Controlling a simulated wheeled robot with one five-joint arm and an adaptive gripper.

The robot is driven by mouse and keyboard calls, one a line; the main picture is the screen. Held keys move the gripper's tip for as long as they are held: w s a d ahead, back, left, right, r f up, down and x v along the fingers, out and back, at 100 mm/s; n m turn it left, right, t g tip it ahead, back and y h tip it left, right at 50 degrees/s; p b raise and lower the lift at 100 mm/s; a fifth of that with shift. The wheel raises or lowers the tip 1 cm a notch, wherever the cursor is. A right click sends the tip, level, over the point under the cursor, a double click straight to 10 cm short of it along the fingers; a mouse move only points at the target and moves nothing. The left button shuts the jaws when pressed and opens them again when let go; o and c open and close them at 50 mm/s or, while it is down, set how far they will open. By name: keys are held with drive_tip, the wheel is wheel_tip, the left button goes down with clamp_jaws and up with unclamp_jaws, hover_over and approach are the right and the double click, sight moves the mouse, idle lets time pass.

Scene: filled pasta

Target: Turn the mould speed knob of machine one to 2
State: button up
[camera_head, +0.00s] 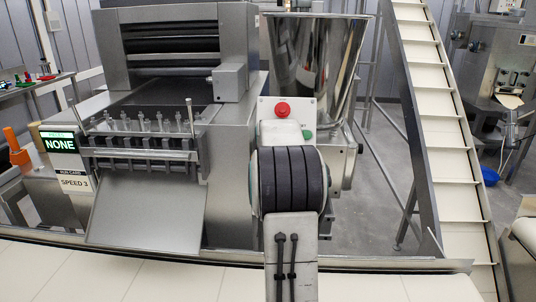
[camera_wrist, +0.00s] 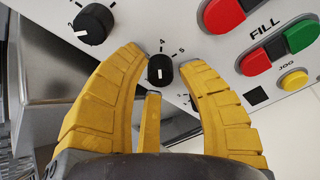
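In the wrist view, a small black knob (camera_wrist: 161,68) with a white mark sits on a pale panel, with "4" and "5" printed beside it. My gripper (camera_wrist: 161,60) has its yellow fingers spread on either side of this knob, with small gaps showing. A larger black knob (camera_wrist: 93,24) with a white mark at its lower left and a "2" near it is beyond the left finger. No knob name is readable, so I cannot tell which is mould speed. In the head view, my arm hides the knobs of the machine (camera_head: 150,215).
In the head view, a display (camera_head: 60,142) reads "NONE" above a card (camera_head: 74,183) reading "SPEED 3".

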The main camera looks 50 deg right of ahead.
drive_tip(key=shift+w+d+f, duration=0.2)
drive_tip(key=shift+w+f, duration=0.05)
clamp_jaws()
idle(0.4)
